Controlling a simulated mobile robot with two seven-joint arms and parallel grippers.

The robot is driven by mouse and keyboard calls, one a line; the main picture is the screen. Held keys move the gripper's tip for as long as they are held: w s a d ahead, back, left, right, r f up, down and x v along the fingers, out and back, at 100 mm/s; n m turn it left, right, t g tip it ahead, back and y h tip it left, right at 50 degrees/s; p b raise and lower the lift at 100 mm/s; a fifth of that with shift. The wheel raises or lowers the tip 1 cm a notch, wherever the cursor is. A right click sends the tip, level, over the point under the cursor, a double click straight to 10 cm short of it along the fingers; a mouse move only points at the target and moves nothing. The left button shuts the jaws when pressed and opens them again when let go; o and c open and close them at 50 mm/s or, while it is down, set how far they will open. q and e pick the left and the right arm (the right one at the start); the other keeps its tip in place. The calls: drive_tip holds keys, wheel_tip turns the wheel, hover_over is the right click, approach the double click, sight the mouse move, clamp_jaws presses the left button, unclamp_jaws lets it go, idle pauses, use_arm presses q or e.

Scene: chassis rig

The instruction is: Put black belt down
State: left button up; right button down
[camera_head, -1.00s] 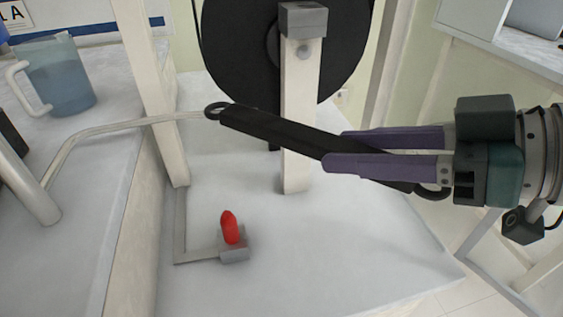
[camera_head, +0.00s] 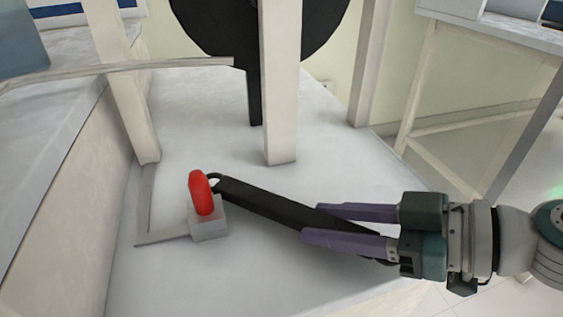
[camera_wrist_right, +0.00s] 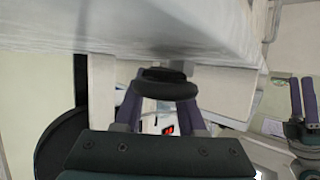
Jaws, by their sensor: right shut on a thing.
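The black belt (camera_head: 262,204), a long dark bar with a ring at each end, is held by my right gripper (camera_head: 312,222), whose purple fingers are shut around its right part. It slants low over the white tabletop (camera_head: 335,278); I cannot tell if it touches. Its far ring is beside a red lever (camera_head: 202,192) and partly hidden by it. In the right wrist view the belt's near ring (camera_wrist_right: 165,82) shows between the fingers. My left gripper (camera_wrist_right: 302,82) shows at the right edge of that view, small, its opening unclear.
The red lever stands on a small grey block (camera_head: 209,222). A white post (camera_head: 280,80) and a large black disc (camera_head: 215,25) stand behind the belt. A pale rod (camera_head: 130,66) crosses at the left. The tabletop in front of the belt is clear.

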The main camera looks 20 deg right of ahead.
drive_tip(key=shift+f, duration=0.75)
use_arm(q)
drive_tip(key=shift+f, duration=0.4)
drive_tip(key=shift+f, duration=0.1)
use_arm(e)
drive_tip(key=shift+f+b, duration=0.35)
drive_tip(key=shift+b, duration=0.25)
drive_tip(key=c, duration=0.8)
unclamp_jaws()
drive_tip(key=shift+d, duration=0.1)
drive_tip(key=shift+c, duration=0.2)
drive_tip(key=o, duration=0.3)
use_arm(q)
drive_tip(key=shift+w+d+f, duration=0.2)
drive_tip(key=shift+d+f, duration=0.1)
drive_tip(key=shift+f, duration=0.05)
use_arm(e)
drive_tip(key=shift+o, duration=0.2)
